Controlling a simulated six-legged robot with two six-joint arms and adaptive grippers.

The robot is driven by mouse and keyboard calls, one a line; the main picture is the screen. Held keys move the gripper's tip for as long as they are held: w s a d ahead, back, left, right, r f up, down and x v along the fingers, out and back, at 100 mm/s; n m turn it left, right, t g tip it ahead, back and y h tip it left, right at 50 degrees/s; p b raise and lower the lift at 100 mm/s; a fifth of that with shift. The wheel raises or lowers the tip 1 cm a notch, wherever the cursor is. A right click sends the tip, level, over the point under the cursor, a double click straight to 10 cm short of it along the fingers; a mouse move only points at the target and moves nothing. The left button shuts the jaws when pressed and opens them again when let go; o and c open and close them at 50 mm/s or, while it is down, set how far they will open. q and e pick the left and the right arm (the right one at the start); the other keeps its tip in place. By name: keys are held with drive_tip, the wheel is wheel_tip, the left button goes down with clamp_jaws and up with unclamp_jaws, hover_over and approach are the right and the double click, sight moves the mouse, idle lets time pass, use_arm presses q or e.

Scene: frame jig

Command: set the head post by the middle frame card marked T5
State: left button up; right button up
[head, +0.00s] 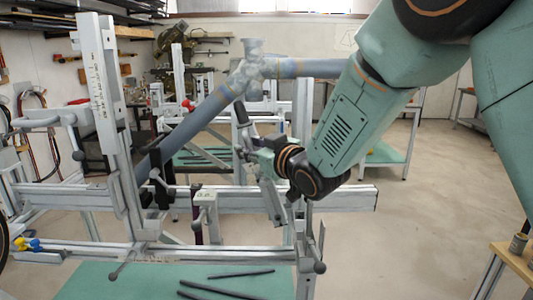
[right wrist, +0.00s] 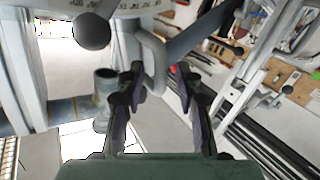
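The jig's tall pale post with a scale plate (head: 98,85) stands at the left in the head view, leaning slightly. A second, plain upright (head: 302,105) stands right of the middle, partly behind my arm. I cannot tell which is the head post. No card marked T5 is readable. My right gripper (head: 250,150) is at mid-jig, above the long rail. In the right wrist view its fingers (right wrist: 162,88) are apart, with a bent grey handle (right wrist: 153,55) at the gap between their tips; contact is unclear. My left gripper is not visible.
Grey frame tubes meet at a pale lug (head: 250,70) above the gripper. The long rail (head: 330,198) crosses the jig. Dark rods (head: 235,274) lie on the green shelf (head: 130,282). A wooden bench (head: 515,262) stands lower right. Floor right of the jig is clear.

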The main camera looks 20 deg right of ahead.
drive_tip(key=v, duration=1)
drive_tip(key=shift+s, duration=0.3)
drive_tip(key=shift+w, duration=0.1)
